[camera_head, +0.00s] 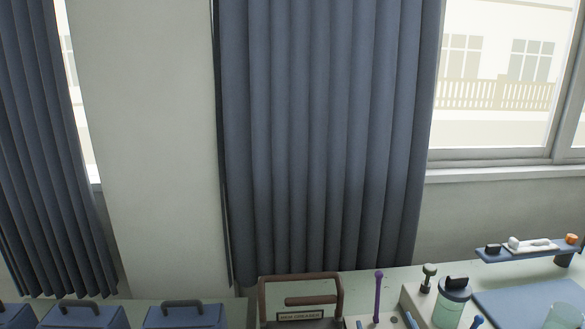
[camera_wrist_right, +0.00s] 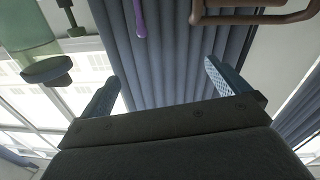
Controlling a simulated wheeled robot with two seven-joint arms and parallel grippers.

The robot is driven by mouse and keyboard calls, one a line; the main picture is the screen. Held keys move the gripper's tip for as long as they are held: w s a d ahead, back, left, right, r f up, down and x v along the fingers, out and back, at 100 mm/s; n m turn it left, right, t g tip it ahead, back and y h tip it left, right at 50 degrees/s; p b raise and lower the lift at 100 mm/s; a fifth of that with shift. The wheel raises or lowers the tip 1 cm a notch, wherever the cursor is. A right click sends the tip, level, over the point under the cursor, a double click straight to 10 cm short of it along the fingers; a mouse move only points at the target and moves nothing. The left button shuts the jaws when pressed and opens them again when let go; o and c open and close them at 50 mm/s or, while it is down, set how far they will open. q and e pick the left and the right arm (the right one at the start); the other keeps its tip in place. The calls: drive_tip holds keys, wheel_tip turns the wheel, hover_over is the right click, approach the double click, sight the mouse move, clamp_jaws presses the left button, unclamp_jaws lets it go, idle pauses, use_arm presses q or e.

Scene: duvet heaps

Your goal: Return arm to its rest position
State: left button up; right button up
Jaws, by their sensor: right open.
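My right gripper (camera_wrist_right: 161,70) shows in the right wrist view. Its two blue-grey fingers stand wide apart, with nothing between them but the distant curtain behind. I cannot make it out in the head view. My left gripper is in neither view.
A counter runs along the bottom of the head view. On it are a brown handled frame (camera_head: 301,278), a purple rod (camera_head: 378,296), a green jar with a dark lid (camera_head: 449,305), a blue mat (camera_head: 520,303) and blue handled boxes (camera_head: 185,316). A small blue shelf (camera_head: 525,253) is at right. A blue curtain (camera_head: 325,140) hangs behind.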

drive_tip(key=s+d+f+m+g+h, duration=0.2)
drive_tip(key=s+f+g, duration=0.6)
drive_tip(key=s+f, duration=0.45)
drive_tip(key=s+a+f+n+g+y, duration=0.1)
drive_tip(key=s+f+g, duration=0.25)
drive_tip(key=s, duration=0.35)
drive_tip(key=s+a+f+n+g+y, duration=0.1)
drive_tip(key=s+a+f+g, duration=0.2)
drive_tip(key=s, duration=0.5)
drive_tip(key=s+a+f+g, duration=0.1)
drive_tip(key=f, duration=1.5)
drive_tip(key=s+a+f+g, duration=0.1)
drive_tip(key=s+a+f, duration=0.1)
drive_tip(key=f, duration=1.5)
drive_tip(key=shift+s+a, duration=0.15)
drive_tip(key=shift+s, duration=0.15)
drive_tip(key=shift+r, duration=0.1)
